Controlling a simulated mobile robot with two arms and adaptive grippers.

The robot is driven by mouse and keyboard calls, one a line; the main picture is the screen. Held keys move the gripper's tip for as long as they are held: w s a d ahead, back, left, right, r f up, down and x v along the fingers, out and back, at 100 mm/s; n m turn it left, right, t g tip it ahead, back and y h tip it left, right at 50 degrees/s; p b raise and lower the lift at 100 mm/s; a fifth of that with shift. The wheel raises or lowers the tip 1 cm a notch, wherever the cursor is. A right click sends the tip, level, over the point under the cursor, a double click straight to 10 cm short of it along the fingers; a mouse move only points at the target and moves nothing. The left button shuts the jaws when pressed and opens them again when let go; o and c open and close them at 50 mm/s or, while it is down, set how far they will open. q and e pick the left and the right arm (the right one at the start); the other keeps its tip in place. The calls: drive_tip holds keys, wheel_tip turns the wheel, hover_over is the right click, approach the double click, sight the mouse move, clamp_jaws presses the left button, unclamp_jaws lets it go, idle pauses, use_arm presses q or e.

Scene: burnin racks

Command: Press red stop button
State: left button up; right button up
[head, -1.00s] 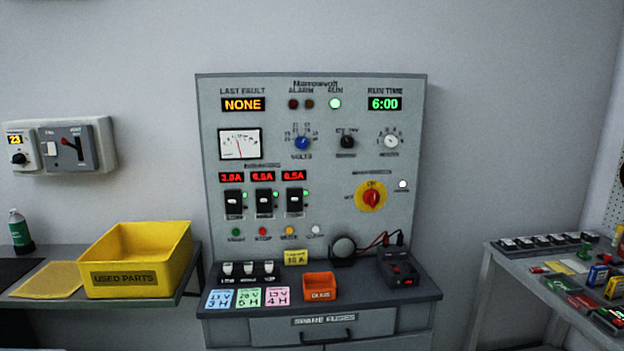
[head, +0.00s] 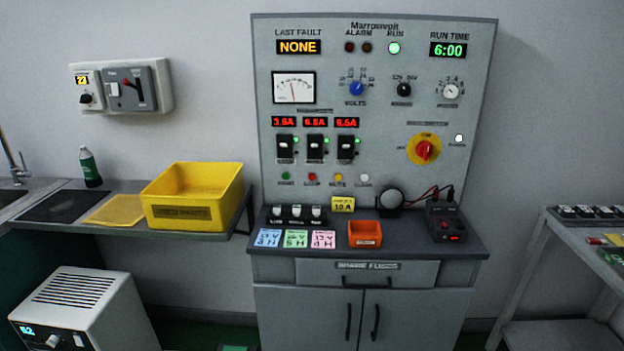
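The red stop button (head: 312,177) is a small round button low on the grey control panel (head: 390,130). It sits in a row between a green button (head: 286,176) and a yellow button (head: 338,178), with a pale button (head: 363,178) at the right end. The panel's run lamp (head: 394,48) is lit green, and its displays read NONE and 6:00. A large red rotary switch on a yellow plate (head: 424,149) is farther right. Neither of my grippers shows in the head view.
The panel's ledge below the buttons holds small switches, coloured cards, an orange bin (head: 365,234) and a black meter box (head: 444,222). A shelf at left carries a yellow bin (head: 193,196). A white unit (head: 84,310) stands lower left; a side table (head: 585,226) is at right.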

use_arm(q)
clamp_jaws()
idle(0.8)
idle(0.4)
